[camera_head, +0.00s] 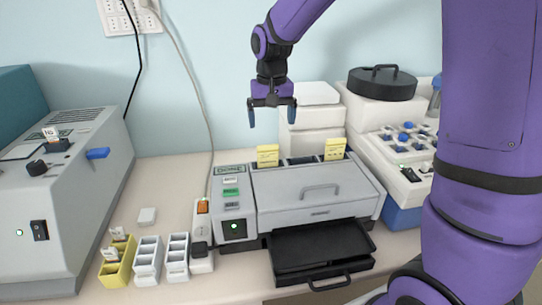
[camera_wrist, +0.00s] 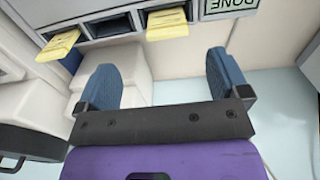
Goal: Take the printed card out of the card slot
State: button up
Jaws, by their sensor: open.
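My gripper (camera_head: 271,114) is open and empty, raised above and behind the grey machine with the DONE display. Its two blue fingers also show wide apart in the wrist view (camera_wrist: 161,62), with nothing between them. The card is not visible in the wrist view.
The DONE machine (camera_head: 310,192) has two yellow tabs (camera_head: 267,155) (camera_head: 335,149) in its top openings, below my gripper. A black tray (camera_head: 318,253) sticks out in front. Yellow (camera_head: 117,268) and white racks (camera_head: 148,262) stand left of it. Free air lies above the left bench.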

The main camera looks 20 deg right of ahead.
aim_at(268, 145)
jog(key=shift+w+a+f, duration=0.1)
jog(key=shift+w+f, duration=0.15)
jog(key=shift+f, duration=1.6)
jog(key=shift+w+a+f, duration=0.1)
jog(key=shift+w+f, duration=0.1)
jog(key=shift+f, duration=1.7)
jog(key=shift+w+a+f, duration=0.1)
jog(key=shift+w+f, duration=0.15)
jog(key=shift+f, duration=1.6)
jog(key=shift+c, duration=0.4)
jog(key=c, duration=1)
jog(key=shift+r, duration=0.1)
